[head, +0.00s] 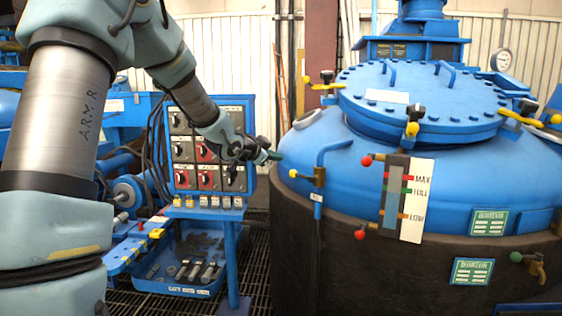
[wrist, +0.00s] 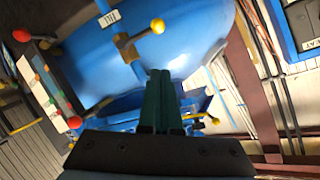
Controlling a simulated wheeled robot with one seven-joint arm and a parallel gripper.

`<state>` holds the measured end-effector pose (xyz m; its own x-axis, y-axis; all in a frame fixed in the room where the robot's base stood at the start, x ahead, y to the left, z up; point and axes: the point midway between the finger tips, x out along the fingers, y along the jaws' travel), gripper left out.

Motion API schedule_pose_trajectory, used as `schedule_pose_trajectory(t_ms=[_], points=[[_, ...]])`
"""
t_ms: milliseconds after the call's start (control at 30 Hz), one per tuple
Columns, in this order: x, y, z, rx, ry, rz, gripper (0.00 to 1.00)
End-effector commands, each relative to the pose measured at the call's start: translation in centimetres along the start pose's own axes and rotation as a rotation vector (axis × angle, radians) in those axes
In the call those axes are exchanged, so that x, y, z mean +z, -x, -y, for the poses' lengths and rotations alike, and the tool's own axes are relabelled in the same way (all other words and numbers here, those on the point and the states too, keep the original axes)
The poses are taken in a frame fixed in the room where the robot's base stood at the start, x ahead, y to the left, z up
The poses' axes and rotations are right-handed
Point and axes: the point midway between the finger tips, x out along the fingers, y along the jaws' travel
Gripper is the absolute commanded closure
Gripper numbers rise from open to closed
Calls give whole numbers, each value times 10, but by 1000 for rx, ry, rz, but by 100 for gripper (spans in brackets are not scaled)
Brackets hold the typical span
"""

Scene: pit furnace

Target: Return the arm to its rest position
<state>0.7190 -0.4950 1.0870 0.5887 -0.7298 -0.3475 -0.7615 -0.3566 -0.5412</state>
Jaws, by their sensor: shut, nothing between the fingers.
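My gripper (head: 273,156) is at the end of my arm, which reaches from the upper left toward the middle of the head view. It is in the air in front of the control panel's right edge and left of the blue furnace vessel (head: 310,155). In the wrist view my gripper (wrist: 160,75) shows its two green fingers side by side, closed together with nothing between them. The vessel (wrist: 185,25) fills the upper middle there, with a yellow-knobbed valve (wrist: 128,45) just beyond and left of the fingertips. The same valve shows in the head view (head: 315,177).
The control panel (head: 208,112) with knobs stands behind my forearm. A blue tray (head: 180,285) with metal parts is below it. A level gauge (head: 402,200) with red-knobbed valves is on the vessel's front. Dark floor grating (head: 258,270) lies between panel stand and vessel.

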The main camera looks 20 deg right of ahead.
Motion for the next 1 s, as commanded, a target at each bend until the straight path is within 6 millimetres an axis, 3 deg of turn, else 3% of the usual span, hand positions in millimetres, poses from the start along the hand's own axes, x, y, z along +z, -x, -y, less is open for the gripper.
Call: schedule_pose_trajectory(t_ms=[567, 667, 767, 900, 1000], points=[[6, 6, 0, -3, 13, 22, 100], [32, 22, 1, -16, 69, 115, 100], [78, 55, -2, -44, 182, 283, 100], [150, 126, -19, -97, 404, 560, 100], [190, 183, -42, -133, 582, 742, 100]])
